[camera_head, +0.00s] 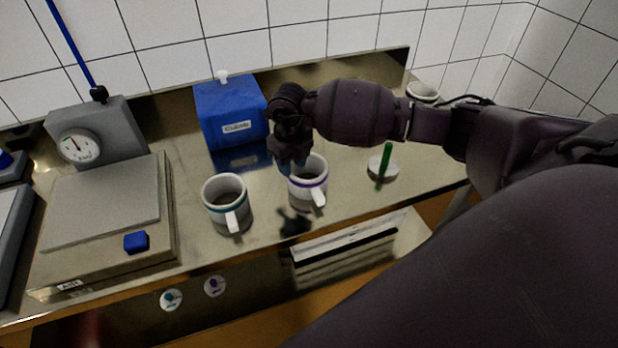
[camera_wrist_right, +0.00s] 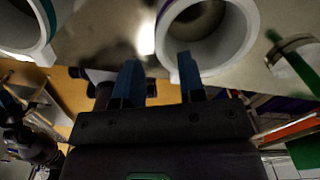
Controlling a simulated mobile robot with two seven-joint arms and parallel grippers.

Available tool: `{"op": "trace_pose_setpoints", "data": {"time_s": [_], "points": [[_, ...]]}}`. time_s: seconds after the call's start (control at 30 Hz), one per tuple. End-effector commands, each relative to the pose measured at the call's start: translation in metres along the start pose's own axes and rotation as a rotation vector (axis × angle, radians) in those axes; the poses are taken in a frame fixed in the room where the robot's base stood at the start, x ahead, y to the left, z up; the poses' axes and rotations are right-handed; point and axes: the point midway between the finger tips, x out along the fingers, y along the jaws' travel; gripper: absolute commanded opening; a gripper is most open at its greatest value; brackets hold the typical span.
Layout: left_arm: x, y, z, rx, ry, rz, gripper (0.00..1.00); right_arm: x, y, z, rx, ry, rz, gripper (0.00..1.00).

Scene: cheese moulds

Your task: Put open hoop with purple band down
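The open hoop with the purple band (camera_head: 308,184) is a white, mug-like ring with a handle at its front. It appears to stand upright on the steel bench, and I look down into it. In the right wrist view the hoop (camera_wrist_right: 242,40) is at the upper middle. My right gripper (camera_head: 287,166) is at its back left rim. In the wrist view its blue fingers (camera_wrist_right: 158,68) are spread, with one overlapping the near rim and the other outside to the left. I cannot tell whether they touch it. My left gripper is not seen.
A hoop with a teal band (camera_head: 226,203) stands just left. A blue box (camera_head: 230,112) is behind, and a scale (camera_head: 105,205) is at left. A white disc with a green stick (camera_head: 383,165) is at right. Another white hoop (camera_head: 423,91) stands at the back right.

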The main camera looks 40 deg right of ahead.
Motion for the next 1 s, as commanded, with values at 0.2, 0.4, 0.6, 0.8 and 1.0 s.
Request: {"op": "trace_pose_setpoints", "data": {"time_s": [0.2, 0.4, 0.6, 0.8, 1.0], "points": [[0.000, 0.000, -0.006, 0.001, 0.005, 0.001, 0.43, 0.018, 0.000, -0.002, 0.001, 0.001, 0.002, 0.37], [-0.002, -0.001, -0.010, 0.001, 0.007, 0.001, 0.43, 0.045, -0.001, -0.002, 0.002, 0.000, 0.002, 0.37], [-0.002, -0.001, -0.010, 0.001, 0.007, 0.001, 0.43, 0.057, -0.002, -0.002, -0.001, -0.002, 0.001, 0.37], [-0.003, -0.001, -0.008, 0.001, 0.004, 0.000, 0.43, 0.057, -0.002, -0.002, -0.001, -0.002, 0.001, 0.37], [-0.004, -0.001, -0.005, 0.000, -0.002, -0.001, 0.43, 0.057, -0.002, -0.002, -0.001, -0.002, 0.001, 0.06]]}}
